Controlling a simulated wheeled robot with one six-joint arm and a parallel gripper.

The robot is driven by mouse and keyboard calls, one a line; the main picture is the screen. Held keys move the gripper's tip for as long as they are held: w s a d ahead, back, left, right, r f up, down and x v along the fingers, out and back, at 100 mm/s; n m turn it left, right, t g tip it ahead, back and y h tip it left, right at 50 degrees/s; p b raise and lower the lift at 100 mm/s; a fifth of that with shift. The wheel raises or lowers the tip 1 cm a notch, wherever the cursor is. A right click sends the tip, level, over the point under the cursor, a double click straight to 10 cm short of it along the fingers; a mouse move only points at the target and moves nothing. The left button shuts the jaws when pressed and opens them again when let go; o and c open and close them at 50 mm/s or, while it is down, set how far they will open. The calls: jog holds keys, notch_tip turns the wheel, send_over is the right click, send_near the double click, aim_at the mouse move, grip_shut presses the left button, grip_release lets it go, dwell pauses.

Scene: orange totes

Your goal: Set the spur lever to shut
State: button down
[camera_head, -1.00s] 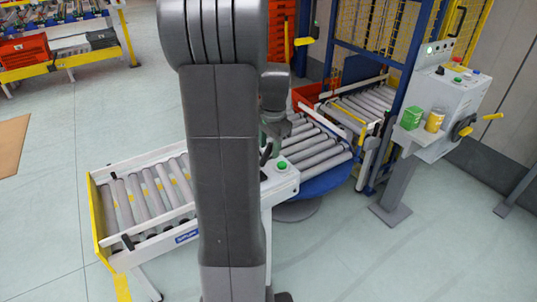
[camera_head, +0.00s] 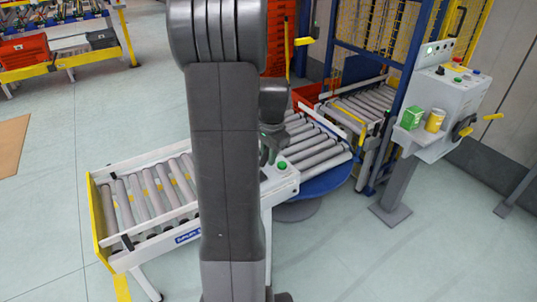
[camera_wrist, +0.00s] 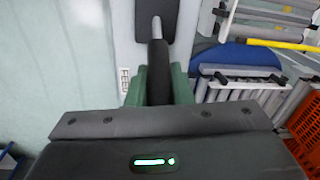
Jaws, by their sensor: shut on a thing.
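The spur lever (camera_wrist: 157,58) shows in the wrist view as a dark grip on a pale metal rod. It stands in front of a white panel (camera_wrist: 124,40) with the word FEED beside it. My gripper (camera_wrist: 158,78) has its two green fingers on either side of the dark grip and is shut on it. My own arm hides part of the box, and the lever is not clear there.
Rollers over a blue round base (camera_head: 325,181) lie to the right. A control post (camera_head: 445,105) with a green box (camera_head: 412,117) and a yellow can (camera_head: 435,120) stands farther right. Open floor lies in front.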

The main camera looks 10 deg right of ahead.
jog(key=shift+a, duration=0.1)
jog(key=h+b, duration=0.1)
jog(key=a+h+b, duration=0.1)
jog(key=b, duration=0.1)
jog(key=shift+s+a+r+t, duration=0.1)
jog(key=shift+s+r+t, duration=0.1)
jog(key=shift+t, duration=0.2)
jog(key=h+b, duration=0.1)
jog(key=b, duration=0.1)
jog(key=a+h+b, duration=0.1)
jog(key=b, duration=0.2)
jog(key=shift+s+a+r+t, duration=0.2)
jog(key=shift+s+a+t, duration=0.1)
jog(key=shift+t, duration=0.1)
jog(key=shift+s+a+r+h+b, duration=0.1)
jog(key=shift+a+r+h+b, duration=0.2)
jog(key=shift+h+b, duration=0.7)
jog(key=shift+r, duration=0.1)
jog(key=c, duration=1.3)
grip_release()
